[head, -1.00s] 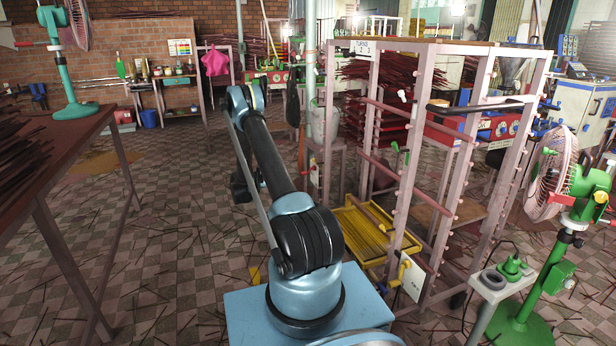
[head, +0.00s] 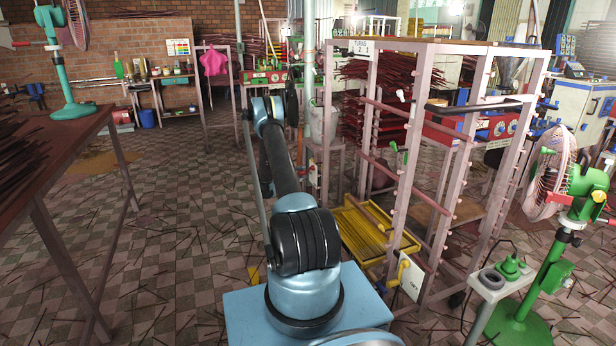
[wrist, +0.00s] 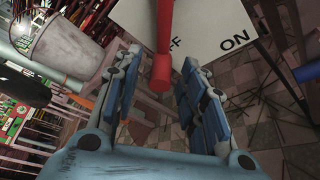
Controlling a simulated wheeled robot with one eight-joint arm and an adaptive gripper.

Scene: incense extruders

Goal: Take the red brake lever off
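The red brake lever (wrist: 162,45) shows in the wrist view, coming down from the top edge with its thick end toward me. Behind it is a white plate (wrist: 210,25) with "ON" at right. The lever's end shows in the gap between the fingers, and I see no contact. How far it lies from the fingertips is hard to tell. I cannot make out the lever or my gripper in the head view.
A tall pinkish rack (head: 400,190) stands right of my arm, with a yellow tray (head: 372,232) low in it. A brown table (head: 60,160) is at left. A green fan (head: 545,270) stands at right. A grey bucket (wrist: 72,38) is left of my gripper.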

